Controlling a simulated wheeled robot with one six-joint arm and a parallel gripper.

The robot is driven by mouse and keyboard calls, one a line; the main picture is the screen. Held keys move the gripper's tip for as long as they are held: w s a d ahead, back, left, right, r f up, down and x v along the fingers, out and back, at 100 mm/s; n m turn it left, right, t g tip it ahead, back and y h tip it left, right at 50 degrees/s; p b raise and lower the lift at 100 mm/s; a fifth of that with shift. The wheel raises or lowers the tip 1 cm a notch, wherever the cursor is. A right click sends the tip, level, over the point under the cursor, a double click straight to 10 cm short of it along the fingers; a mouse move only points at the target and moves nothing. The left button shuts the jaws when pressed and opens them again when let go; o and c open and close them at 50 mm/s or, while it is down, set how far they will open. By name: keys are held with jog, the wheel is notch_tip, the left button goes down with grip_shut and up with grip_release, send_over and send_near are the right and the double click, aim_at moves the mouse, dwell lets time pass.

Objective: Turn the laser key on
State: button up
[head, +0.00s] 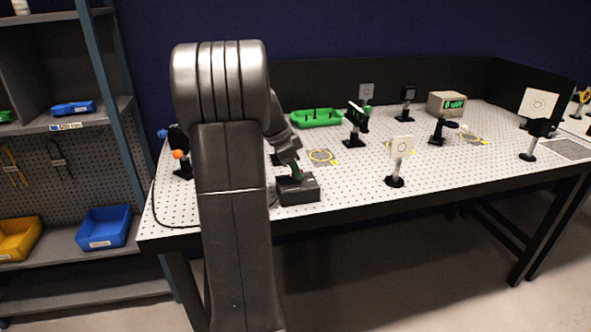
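A small dark grey box (299,193), which looks like the laser's key unit, sits at the front left of the perforated table. A small green spot (297,172) shows just above its top; I cannot tell whether it is the key or a light. My gripper (295,169) points down at the top of the box, at or very close to it. My arm comes in from the left and hides part of the table there. The fingertips are too small and dark to tell whether they are open, shut, or touching the key.
A green tray (316,118) and a meter with a green display (446,105) are farther back. Shelves with bins (104,227) stand at left.

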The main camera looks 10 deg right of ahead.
jog(key=o, duration=0.4)
jog(key=shift+o, duration=0.2)
jog(key=v, duration=1.4)
jog(key=shift+p, duration=0.4)
jog(key=shift+d+f, duration=0.15)
jog(key=x, duration=1.3)
jog(key=shift+f+b, duration=0.3)
jog(key=shift+b, duration=0.1)
jog(key=shift+r, duration=0.1)
